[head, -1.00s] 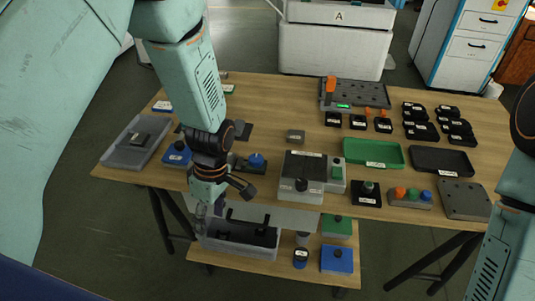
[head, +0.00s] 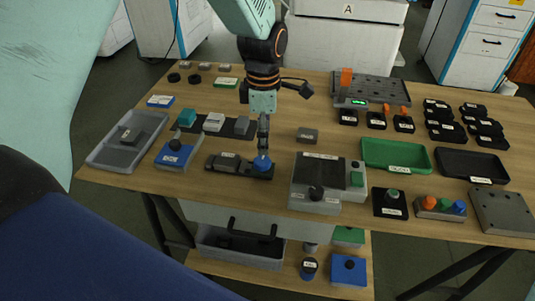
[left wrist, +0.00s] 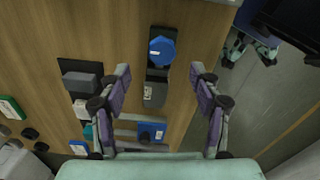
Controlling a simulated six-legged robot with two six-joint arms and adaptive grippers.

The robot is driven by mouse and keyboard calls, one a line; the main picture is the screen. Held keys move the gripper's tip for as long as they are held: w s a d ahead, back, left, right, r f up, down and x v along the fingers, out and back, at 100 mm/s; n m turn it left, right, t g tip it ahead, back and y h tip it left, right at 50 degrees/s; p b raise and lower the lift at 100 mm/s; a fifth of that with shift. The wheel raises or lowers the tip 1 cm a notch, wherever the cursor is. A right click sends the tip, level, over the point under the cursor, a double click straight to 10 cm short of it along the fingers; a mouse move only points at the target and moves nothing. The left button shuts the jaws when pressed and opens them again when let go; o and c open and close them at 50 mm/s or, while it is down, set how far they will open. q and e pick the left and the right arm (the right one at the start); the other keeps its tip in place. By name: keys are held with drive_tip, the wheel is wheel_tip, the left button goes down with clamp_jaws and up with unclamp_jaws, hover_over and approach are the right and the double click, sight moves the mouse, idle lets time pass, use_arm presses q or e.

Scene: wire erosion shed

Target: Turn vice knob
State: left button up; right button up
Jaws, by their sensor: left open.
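The vice (head: 227,164) is a dark, low block on the wooden table, with a label on top and a blue knob (head: 262,163) at its right end. My left gripper (head: 263,147) points down above the knob in the head view. In the left wrist view the gripper (left wrist: 160,72) is open, its two fingers apart with nothing between their tips. The blue faceted knob (left wrist: 162,51) shows just beyond the fingertips, roughly centred between them. Whether a finger touches the knob cannot be told. My right gripper is out of view.
Right of the vice stands a grey box (head: 303,187) with a black knob. A blue-topped box (head: 174,153) and a grey tray (head: 105,151) lie to the left. A small grey block (head: 308,135) sits behind. The table's front edge is close.

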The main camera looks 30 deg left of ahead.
sight(262, 160)
use_arm(q)
drive_tip(key=f, duration=0.3)
drive_tip(key=f+b, duration=0.1)
drive_tip(key=f, duration=0.1)
drive_tip(key=shift+s+a+f, duration=0.2)
drive_tip(key=shift+s+a, duration=0.05)
drive_tip(key=shift+s, duration=0.15)
drive_tip(key=shift+f, duration=0.4)
drive_tip(key=shift+w+d+f, duration=0.2)
drive_tip(key=shift+f, duration=0.25)
drive_tip(key=shift+a, duration=0.1)
drive_tip(key=shift+s, duration=0.1)
drive_tip(key=shift+c, duration=0.9)
drive_tip(key=c, duration=1)
